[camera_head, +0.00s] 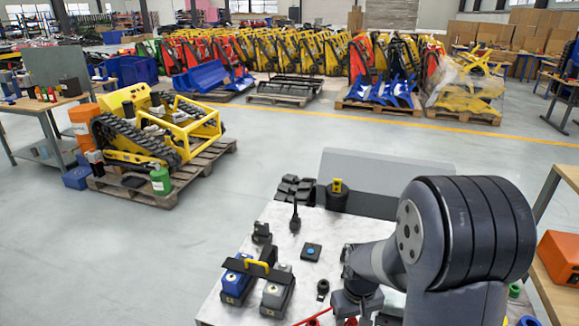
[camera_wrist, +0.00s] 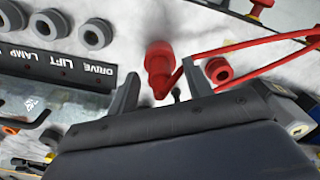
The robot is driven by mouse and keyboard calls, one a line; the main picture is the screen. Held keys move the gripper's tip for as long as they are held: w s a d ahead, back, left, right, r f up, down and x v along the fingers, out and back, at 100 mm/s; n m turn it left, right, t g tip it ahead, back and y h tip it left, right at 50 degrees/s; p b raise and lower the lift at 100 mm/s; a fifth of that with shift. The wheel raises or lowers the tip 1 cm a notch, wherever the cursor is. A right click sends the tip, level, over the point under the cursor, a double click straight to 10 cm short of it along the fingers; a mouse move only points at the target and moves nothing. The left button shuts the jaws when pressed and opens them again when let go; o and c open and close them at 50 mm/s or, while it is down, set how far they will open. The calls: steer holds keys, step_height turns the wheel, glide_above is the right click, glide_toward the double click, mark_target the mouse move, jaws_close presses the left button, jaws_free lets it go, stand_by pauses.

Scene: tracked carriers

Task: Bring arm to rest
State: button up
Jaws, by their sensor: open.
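My gripper (camera_wrist: 160,70) is open in the wrist view, its two grey fingers apart. A red connector (camera_wrist: 158,58) with a red cable lies on the pale tabletop between and beyond the fingertips; I cannot tell whether either finger touches it. In the head view my arm reaches low over the right part of the worktable (camera_head: 318,228) and largely hides the gripper.
A dark panel (camera_wrist: 50,68) marked DRIVE, LIFT and LAMP lies left of the fingers, near grey rings (camera_wrist: 95,33). A red ring (camera_wrist: 218,70) is to their right. Blue (camera_head: 238,281) and grey (camera_head: 277,291) blocks stand at the table's front. A tracked carrier (camera_head: 155,125) sits on a pallet.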

steer(key=shift+f, duration=0.35)
steer(key=shift+r+p, duration=0.4)
steer(key=shift+r, duration=0.1)
steer(key=shift+f, duration=0.15)
steer(key=shift+f+b, duration=0.4)
steer(key=shift+b, duration=0.15)
step_height(320, 180, up, 11)
steer(key=shift+f, duration=0.1)
step_height(320, 180, down, 11)
steer(key=shift+r, duration=0.1)
step_height(320, 180, up, 5)
steer(key=p, duration=0.4)
step_height(320, 180, up, 5)
steer(key=p, duration=0.4)
